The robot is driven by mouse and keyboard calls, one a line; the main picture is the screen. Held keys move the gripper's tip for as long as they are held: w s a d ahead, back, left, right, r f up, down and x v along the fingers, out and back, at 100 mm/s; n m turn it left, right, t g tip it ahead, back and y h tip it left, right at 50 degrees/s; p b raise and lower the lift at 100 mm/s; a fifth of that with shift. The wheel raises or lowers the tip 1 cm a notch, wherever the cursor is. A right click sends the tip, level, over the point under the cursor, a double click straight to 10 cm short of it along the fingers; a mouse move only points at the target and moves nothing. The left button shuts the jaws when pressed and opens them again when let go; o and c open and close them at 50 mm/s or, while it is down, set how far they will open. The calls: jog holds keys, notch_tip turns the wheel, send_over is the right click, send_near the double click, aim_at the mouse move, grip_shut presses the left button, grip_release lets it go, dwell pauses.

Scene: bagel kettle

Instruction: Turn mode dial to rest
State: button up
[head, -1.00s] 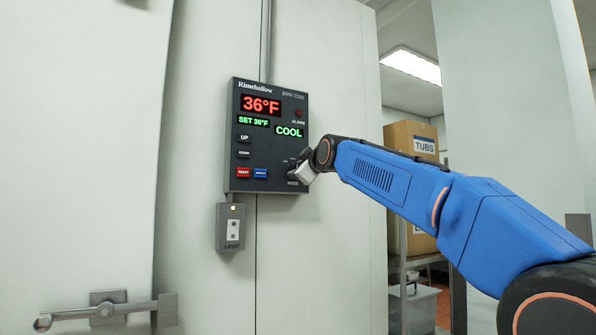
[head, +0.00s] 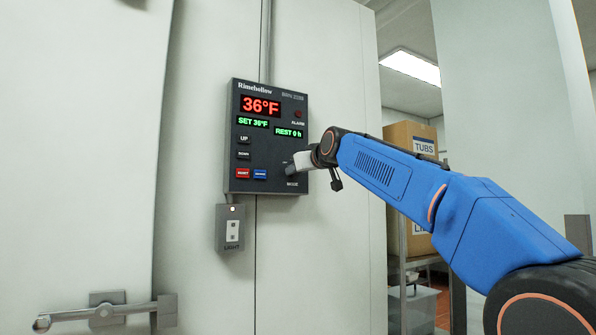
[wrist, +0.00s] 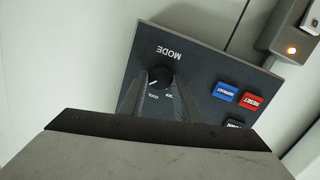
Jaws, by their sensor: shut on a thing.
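A dark control panel (head: 268,150) is mounted on the pale wall. Its displays read 36°F, SET 36°F and REST 0 h. The black mode dial (wrist: 159,80) with a white pointer line sits between my gripper's fingers (wrist: 160,92) in the wrist view, above the printed COOL label. In the head view my gripper (head: 293,167) covers the dial at the panel's lower right, above the word MODE. My gripper is shut on the dial.
Red and blue buttons (head: 251,173) and the UP and DOWN buttons are left of the dial. A grey light switch box (head: 230,228) hangs below. A door latch (head: 105,310) is at lower left. Shelving with a TUBS box (head: 412,140) stands behind my arm.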

dwell(0.4)
jog(key=o, duration=1.1)
jog(key=v, duration=1.7)
jog(key=shift+s+d, duration=0.15)
